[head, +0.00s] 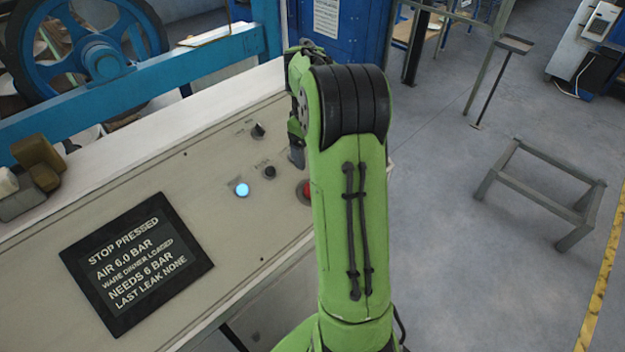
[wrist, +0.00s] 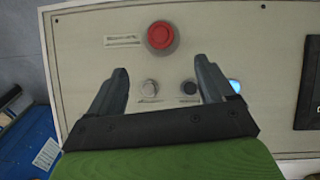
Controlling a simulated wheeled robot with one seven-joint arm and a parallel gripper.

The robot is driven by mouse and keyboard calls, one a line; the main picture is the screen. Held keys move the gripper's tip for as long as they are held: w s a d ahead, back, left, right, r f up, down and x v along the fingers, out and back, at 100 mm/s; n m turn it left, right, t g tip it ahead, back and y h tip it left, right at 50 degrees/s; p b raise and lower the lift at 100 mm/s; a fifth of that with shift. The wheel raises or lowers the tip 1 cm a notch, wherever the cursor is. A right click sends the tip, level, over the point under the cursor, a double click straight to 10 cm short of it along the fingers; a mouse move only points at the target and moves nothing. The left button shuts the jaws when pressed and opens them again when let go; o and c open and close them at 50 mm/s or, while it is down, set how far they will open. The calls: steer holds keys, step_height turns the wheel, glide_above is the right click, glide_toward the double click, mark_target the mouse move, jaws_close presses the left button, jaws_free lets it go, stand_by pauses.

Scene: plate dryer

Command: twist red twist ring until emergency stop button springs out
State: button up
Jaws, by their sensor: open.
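The red emergency stop button with its twist ring (wrist: 160,36) stands on the beige control panel (wrist: 85,50) in the wrist view, just beyond and between my fingertips. In the head view the red button (head: 306,190) is mostly hidden behind my green arm. My gripper (wrist: 162,78) is open and empty, its two dark fingers spread wide over the panel and apart from the button. In the head view my gripper (head: 297,155) is largely hidden by my arm. A black display (head: 137,263) on the panel reads "STOP PRESSED".
A lit blue button (head: 242,190), a black button (head: 269,172) and a selector switch (head: 258,130) sit near the red button. Small brown blocks (head: 39,160) lie at the panel's left. A low metal frame (head: 545,190) stands on the floor at right.

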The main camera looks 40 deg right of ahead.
steer(key=f, duration=0.4)
steer(key=f+b, duration=0.1)
steer(key=f, duration=0.4)
steer(key=d+f, duration=0.1)
steer(key=f, duration=0.4)
steer(key=shift+f, duration=0.25)
steer(key=shift+a, duration=0.1)
steer(key=c, duration=1.1)
steer(key=shift+r, duration=0.1)
